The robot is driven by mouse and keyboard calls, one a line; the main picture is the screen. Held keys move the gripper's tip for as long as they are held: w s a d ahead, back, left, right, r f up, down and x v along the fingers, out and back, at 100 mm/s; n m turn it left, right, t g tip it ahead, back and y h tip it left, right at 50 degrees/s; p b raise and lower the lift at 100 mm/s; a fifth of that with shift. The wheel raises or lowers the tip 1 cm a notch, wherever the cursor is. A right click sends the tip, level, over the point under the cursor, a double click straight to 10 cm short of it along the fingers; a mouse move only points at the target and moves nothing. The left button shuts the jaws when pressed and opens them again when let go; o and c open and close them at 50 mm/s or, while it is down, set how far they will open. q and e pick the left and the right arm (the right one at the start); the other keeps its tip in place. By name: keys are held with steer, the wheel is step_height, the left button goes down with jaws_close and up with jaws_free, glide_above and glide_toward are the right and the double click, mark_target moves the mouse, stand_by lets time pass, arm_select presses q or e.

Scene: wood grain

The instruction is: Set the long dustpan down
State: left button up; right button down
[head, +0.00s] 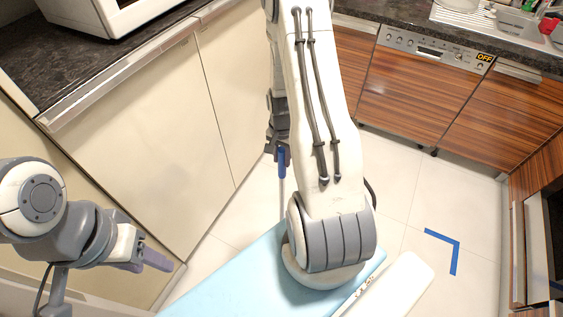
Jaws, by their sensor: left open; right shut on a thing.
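The long dustpan (282,166) shows as a blue grip with a thin pale pole running down below it. My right gripper (278,152) is shut on the blue grip near the middle of the head view, in front of the pale cabinet and over the floor. The pole looks close to upright. The dustpan's pan is hidden behind my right arm and my body, so I cannot tell whether it touches the floor. My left gripper (151,262) is open and empty at the lower left, well apart from the dustpan.
Pale cabinets (140,125) under a dark counter stand on the left. Wood-grain cabinets and a dishwasher (417,85) stand at the back right, with a dish rack (500,20) above. Blue corner tape (452,252) marks the clear tiled floor (405,200) on the right.

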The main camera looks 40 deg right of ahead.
steer(key=shift+f, duration=0.1)
steer(key=shift+f, duration=0.2)
steer(key=c, duration=0.6)
jaws_free()
steer(key=shift+o, duration=0.2)
steer(key=shift+r, duration=0.15)
